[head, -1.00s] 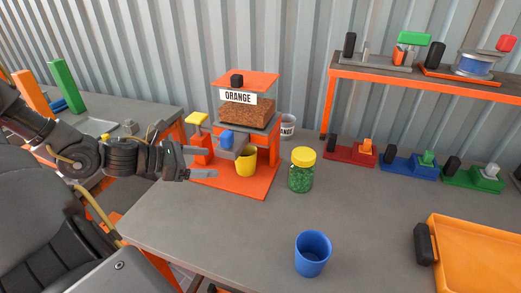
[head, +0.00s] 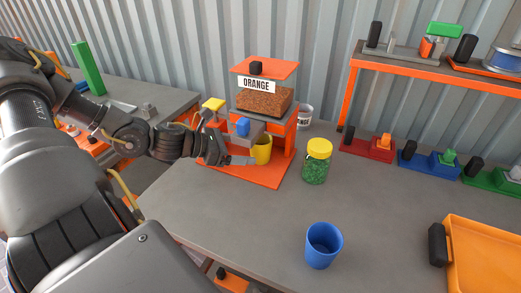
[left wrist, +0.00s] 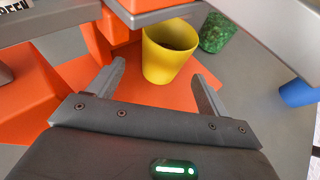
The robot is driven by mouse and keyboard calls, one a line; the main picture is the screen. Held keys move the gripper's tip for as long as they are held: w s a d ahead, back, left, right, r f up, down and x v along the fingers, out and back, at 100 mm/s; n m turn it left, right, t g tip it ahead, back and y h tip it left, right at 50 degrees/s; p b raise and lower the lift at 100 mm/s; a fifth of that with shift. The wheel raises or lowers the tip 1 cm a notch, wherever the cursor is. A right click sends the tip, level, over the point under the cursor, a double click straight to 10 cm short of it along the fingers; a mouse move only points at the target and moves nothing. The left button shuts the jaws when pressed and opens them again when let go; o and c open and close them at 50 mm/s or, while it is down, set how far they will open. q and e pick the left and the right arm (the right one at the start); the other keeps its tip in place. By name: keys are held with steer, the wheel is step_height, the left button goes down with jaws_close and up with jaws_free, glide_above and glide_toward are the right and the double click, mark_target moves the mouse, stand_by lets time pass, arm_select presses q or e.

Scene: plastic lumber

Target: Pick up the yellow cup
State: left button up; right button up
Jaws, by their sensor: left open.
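The yellow cup (head: 262,150) stands upright on the orange base of the dispenser labelled ORANGE, under its spout area. In the left wrist view the yellow cup (left wrist: 168,52) is just beyond the fingertips, roughly between their lines, and dark inside. My left gripper (head: 238,152) is open and empty, close to the cup on its left side; its two fingers also show in the left wrist view (left wrist: 160,78), spread apart. The cup is not clasped. My right gripper is in neither view.
The dispenser (head: 264,98) overhangs the cup. A green-filled jar with a yellow lid (head: 317,162) stands right of the cup. A blue cup (head: 323,246) is near the front, and an orange tray (head: 485,255) at right. The grey table between them is clear.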

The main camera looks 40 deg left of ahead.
mark_target(256, 153)
arm_select(q)
steer(key=x, duration=0.4)
steer(key=shift+s+d+f, duration=0.15)
steer(key=shift+d+f, duration=0.05)
steer(key=shift+f, duration=0.05)
steer(key=shift+w+d, duration=0.1)
steer(key=shift+w, duration=0.1)
steer(key=shift+w+f, duration=0.15)
steer(key=c, duration=1.1)
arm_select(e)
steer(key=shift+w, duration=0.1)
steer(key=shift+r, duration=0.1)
